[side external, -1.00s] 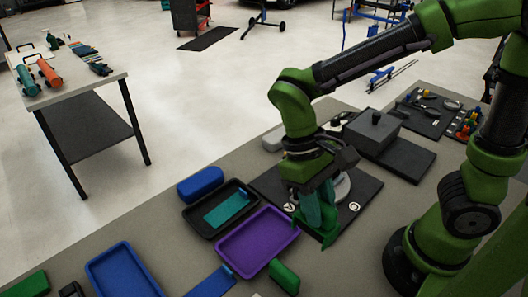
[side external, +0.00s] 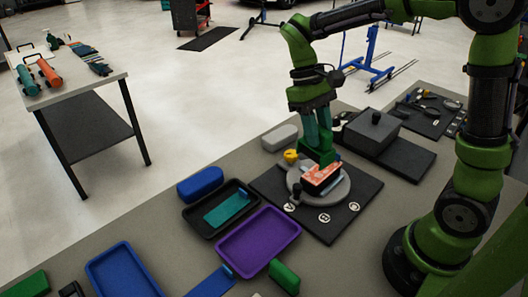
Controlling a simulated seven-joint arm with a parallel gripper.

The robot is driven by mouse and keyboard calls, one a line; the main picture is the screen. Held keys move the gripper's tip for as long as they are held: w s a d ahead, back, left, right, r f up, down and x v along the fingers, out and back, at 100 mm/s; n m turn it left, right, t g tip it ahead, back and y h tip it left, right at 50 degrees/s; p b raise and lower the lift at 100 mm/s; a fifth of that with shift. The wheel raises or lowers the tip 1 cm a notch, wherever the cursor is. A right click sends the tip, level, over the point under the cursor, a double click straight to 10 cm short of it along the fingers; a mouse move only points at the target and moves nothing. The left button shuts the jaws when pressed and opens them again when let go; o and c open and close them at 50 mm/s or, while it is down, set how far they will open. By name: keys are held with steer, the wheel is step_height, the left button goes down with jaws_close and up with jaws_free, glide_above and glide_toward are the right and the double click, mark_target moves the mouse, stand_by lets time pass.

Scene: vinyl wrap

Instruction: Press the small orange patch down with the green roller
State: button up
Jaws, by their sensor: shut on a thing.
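My gripper (side external: 320,141) is shut on the green roller (side external: 322,157), which hangs below the fingers. The roller is at the back edge of an orange-and-white topped block (side external: 322,176) with dark sides. I cannot tell whether it touches the block's top or is just above it. The block sits on a round grey turntable (side external: 338,192) on a black board (side external: 328,228) marked with round white labels. The small orange patch cannot be told apart from the rest of the block's orange top at this size.
A yellow piece (side external: 290,156) and a black knob (side external: 296,191) stand near the turntable. A grey box (side external: 372,131) is behind it to the right. A purple tray (side external: 258,245), black tray (side external: 191,221) and blue case (side external: 200,184) lie left. A green block (side external: 284,277) lies in front.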

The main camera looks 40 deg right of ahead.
steer(key=shift+w+d+r+n, duration=0.25)
steer(key=shift+d+r+n, duration=0.15)
steer(key=shift+r+n, duration=0.2)
steer(key=shift+f, duration=3.4)
